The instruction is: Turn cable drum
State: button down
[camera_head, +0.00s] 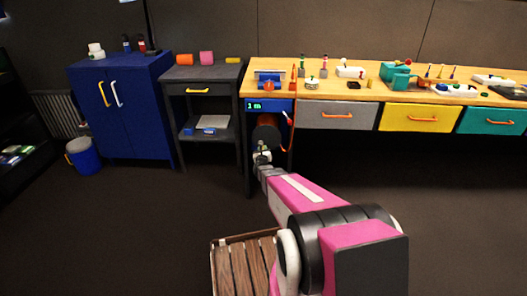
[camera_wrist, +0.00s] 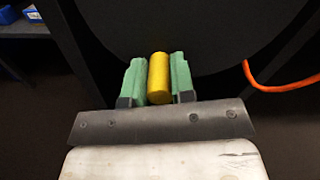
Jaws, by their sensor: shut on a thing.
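The cable drum (camera_head: 267,133) is a dark disc under the left end of the workbench, below a blue unit with a green display reading "1 m". In the wrist view the drum's dark face (camera_wrist: 215,35) fills the upper middle. A yellow cylindrical handle (camera_wrist: 159,78) stands out from its lower part. My gripper (camera_wrist: 159,80) has green finger pads on both sides of the handle and is shut on it. In the head view my gripper (camera_head: 262,155) is at the drum's lower front, and the handle is too small to tell there. An orange cable (camera_wrist: 282,84) curves at the right.
The blue unit (camera_head: 268,106) sits above the drum. A dark side table (camera_head: 202,80) stands left of it, and a blue cabinet (camera_head: 120,110) further left. Grey, yellow and teal drawers (camera_head: 418,118) line the bench to the right. A wooden crate (camera_head: 240,262) stands on the floor in front.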

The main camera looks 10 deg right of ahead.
jog(key=c, duration=1)
grip_release()
jog(key=shift+s, duration=0.1)
jog(key=v, duration=1)
jog(key=shift+s+a, duration=0.1)
jog(key=shift+s, duration=0.2)
